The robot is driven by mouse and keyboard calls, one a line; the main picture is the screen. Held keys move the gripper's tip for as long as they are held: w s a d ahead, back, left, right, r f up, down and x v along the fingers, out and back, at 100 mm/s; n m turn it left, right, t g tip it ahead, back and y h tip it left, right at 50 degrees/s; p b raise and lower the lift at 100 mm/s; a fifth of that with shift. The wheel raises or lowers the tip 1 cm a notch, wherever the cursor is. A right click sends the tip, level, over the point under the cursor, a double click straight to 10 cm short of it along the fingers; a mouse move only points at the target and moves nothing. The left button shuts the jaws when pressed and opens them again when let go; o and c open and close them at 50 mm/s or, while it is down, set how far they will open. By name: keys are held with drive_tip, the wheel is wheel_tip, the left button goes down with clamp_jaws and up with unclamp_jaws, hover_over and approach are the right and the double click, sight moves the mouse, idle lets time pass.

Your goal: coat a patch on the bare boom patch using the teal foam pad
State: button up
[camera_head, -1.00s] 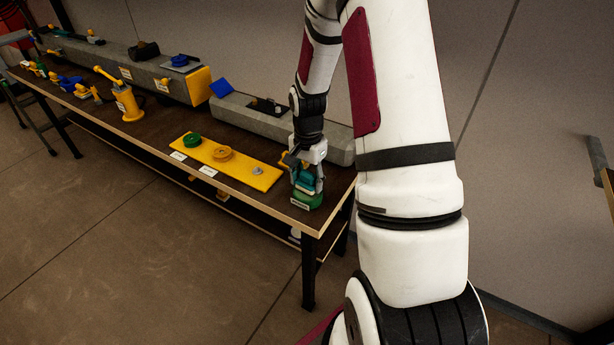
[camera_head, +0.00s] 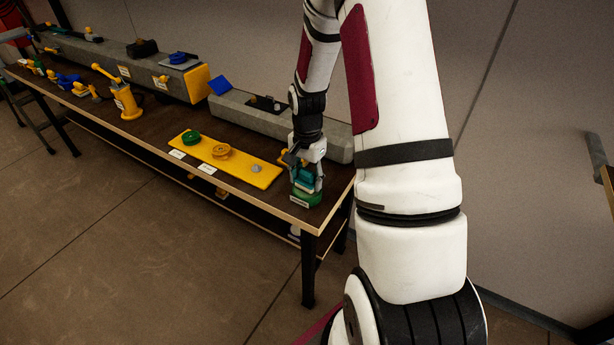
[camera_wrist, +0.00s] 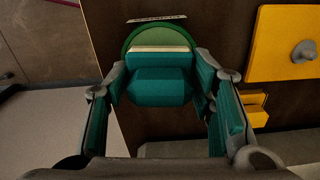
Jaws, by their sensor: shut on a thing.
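My gripper (camera_head: 308,179) is shut on the teal foam pad (camera_wrist: 160,86), which has a pale layer on its far side. In the wrist view the pad sits between the two fingers, over a round green dish (camera_wrist: 160,37). The dish (camera_head: 305,197) stands at the table's right front corner, with a white label in front. I cannot tell whether the pad touches the dish. Two grey spars lie along the back of the table: a long one (camera_head: 130,68) and a shorter one (camera_head: 330,143) behind my gripper. I cannot make out which surface is the bare boom patch.
A yellow board (camera_head: 240,172) with a green ring, a yellow ring and a grey knob lies left of my gripper. A yellow pump-like tool (camera_head: 128,103) and other small tools stand further left. A blue plate (camera_head: 220,86) is tilted by the shorter spar. Floor before the table is clear.

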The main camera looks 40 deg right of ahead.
sight(307, 171)
drive_tip(key=shift+f, duration=0.4)
idle(1.2)
drive_tip(key=shift+r, duration=0.1)
drive_tip(key=shift+r+p, duration=1.55)
drive_tip(key=shift+r, duration=1.9)
